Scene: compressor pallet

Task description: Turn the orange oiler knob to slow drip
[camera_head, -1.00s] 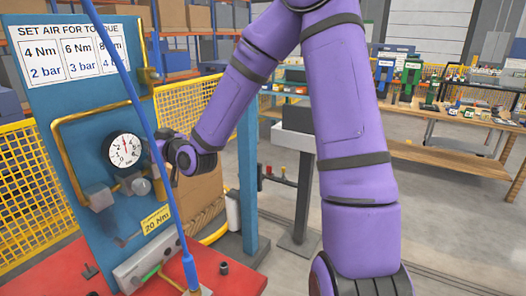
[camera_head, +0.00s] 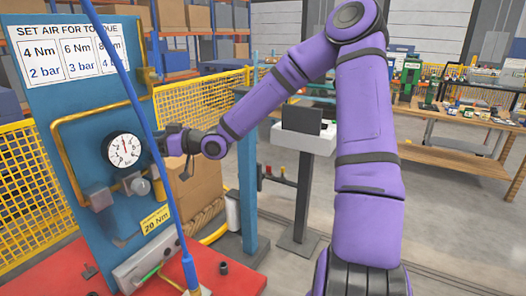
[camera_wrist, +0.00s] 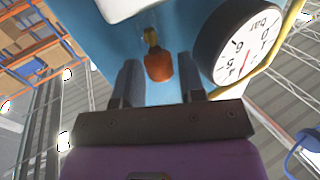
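The orange oiler knob (camera_wrist: 159,67) hangs from a brass stem on the blue panel in the wrist view. It sits ahead of my gripper (camera_wrist: 159,80), roughly midway between the two fingers. The fingers are apart, and I see no clear contact with the knob. In the head view my gripper (camera_head: 180,146) is just right of the pressure gauge (camera_head: 124,150), facing the blue panel. I cannot make out the orange knob in the head view; my gripper may hide it.
The blue panel (camera_head: 85,90) carries a brass pipe (camera_head: 65,155), a grey regulator knob (camera_head: 140,186) and fittings. A blue hose (camera_head: 145,110) crosses in front of it. The panel stands on a red base (camera_head: 235,280). A blue post (camera_head: 247,180) and a pedestal (camera_head: 300,139) stand to the right.

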